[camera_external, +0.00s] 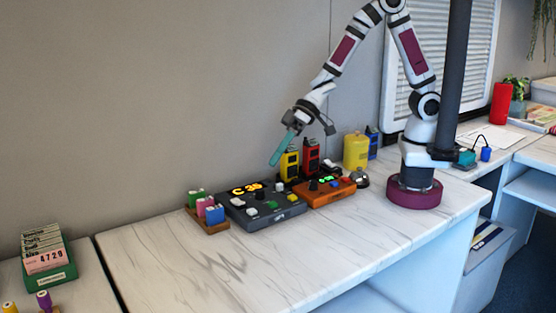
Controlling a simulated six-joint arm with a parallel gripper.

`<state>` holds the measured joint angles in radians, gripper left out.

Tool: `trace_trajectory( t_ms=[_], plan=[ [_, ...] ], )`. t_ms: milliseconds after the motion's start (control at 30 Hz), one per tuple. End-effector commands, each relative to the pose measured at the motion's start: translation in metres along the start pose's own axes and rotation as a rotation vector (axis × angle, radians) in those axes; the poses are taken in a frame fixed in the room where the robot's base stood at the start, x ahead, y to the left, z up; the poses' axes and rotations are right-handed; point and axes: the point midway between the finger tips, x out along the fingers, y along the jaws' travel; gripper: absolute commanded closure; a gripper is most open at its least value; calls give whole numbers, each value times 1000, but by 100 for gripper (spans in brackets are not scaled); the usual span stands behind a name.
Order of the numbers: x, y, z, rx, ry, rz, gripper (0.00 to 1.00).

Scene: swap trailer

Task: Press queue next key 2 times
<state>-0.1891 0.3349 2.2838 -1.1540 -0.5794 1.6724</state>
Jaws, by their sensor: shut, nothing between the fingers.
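My gripper (273,163) has teal fingers pressed together, with nothing between them. It points down and to the left, in the air above the back of the dark grey console, apart from it. The dark grey console (262,220) lies on the marble counter with a lit orange display (246,188), a dark knob and several coloured keys, among them white, green and yellow. An orange console (337,199) with a lit green display stands just right of it. Key labels are too small to read, so I cannot tell which is the queue next key.
Yellow (289,166) and red (311,155) handsets and a yellow canister (356,151) stand behind the consoles. A silver bell (362,181) is right of them. A wooden rack (211,226) with coloured blocks is left. The counter front (220,265) is clear.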

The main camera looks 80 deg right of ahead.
Motion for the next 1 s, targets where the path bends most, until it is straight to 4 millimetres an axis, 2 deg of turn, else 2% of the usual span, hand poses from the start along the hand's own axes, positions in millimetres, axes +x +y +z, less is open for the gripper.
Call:
trace_trajectory(
  t_ms=[267,700,1000],
  plan=[
    [8,6,6,3,-1,1,100],
    [51,38,37,1,-1,2,100],
    [61,46,44,0,2,3,100]
  ],
)
